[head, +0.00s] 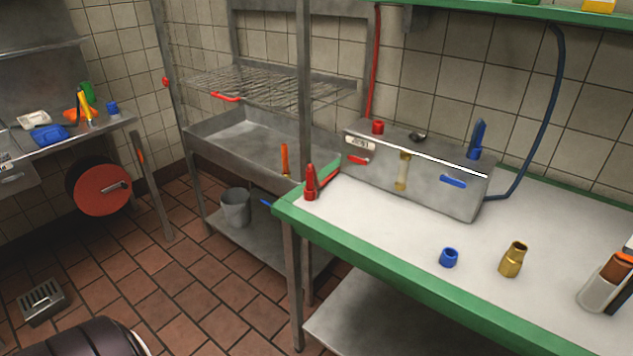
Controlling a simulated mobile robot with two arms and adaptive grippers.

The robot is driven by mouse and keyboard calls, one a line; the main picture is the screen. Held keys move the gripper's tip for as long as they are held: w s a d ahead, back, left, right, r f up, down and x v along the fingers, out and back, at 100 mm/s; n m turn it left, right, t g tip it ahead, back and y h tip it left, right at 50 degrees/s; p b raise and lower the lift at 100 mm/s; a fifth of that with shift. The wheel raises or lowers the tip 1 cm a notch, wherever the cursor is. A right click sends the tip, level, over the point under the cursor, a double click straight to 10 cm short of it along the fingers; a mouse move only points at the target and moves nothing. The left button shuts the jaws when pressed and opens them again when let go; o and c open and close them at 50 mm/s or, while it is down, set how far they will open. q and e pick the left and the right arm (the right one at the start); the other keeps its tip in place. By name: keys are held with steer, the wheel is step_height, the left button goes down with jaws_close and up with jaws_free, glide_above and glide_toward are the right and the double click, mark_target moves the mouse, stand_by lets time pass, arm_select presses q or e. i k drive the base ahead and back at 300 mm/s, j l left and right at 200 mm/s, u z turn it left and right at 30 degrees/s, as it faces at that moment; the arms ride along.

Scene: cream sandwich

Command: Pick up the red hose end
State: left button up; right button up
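A red tapered nozzle-like piece (311,183) stands at the far left corner of the green-edged table (375,258), with a red strip (329,174) beside it. A red hose (375,62) hangs down the wall behind the grey metal box (415,168). A short red fitting (378,127) sits on top of the box at its left. I cannot tell which of these red parts is the hose end. Neither of my grippers shows in the head view.
A blue fitting (448,257), a brass fitting (513,259) and a clear container (602,286) stand on the table. A blue hose (556,95) runs to the box's right side. A metal sink (245,140) stands at left.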

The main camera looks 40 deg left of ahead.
mark_target(310, 174)
steer(key=u, duration=1.25)
